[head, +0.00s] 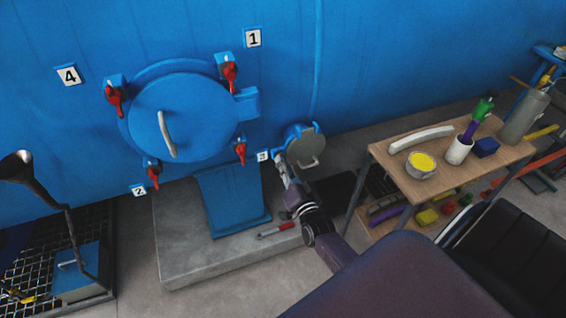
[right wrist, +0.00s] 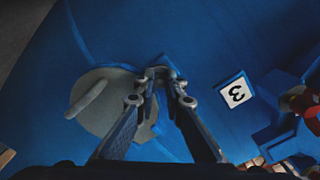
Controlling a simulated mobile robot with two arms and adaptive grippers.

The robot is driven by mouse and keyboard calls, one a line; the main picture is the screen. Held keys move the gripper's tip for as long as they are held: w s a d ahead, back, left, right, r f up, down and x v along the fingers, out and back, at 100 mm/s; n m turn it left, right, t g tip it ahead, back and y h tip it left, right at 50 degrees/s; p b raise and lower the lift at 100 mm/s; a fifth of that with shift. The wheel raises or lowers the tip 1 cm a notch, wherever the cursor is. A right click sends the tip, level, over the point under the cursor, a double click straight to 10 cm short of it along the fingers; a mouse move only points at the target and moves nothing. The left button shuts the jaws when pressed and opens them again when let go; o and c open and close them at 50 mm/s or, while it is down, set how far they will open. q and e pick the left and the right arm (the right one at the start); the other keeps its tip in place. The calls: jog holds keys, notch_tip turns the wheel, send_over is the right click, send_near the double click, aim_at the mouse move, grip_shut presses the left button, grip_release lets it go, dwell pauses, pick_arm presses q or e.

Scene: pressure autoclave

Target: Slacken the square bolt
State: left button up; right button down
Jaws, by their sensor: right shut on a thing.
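My right gripper (head: 280,164) reaches the left edge of the small round grey hatch (head: 306,148), which sits on a blue flange low on the blue vessel. In the right wrist view, the fingertips (right wrist: 159,76) close together at the hatch's edge, over a small blue bracket (right wrist: 161,64). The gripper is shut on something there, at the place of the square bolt. The bolt itself is hidden between the fingers, so its shape and how far it is turned cannot be told. My left gripper is not in view.
A large round blue door (head: 187,118) with red-handled clamps and number plates is left of the hatch. A wooden-topped cart (head: 440,178) with a cup and bowl stands on the right.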

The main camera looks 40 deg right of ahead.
jog(key=shift+f+n, duration=0.1)
jog(key=shift+n, duration=0.8)
jog(key=c, duration=2.3)
grip_release()
jog(key=shift+s, duration=0.15)
jog(key=v, duration=1.1)
jog(key=shift+s, duration=0.35)
jog(key=shift+a, duration=0.1)
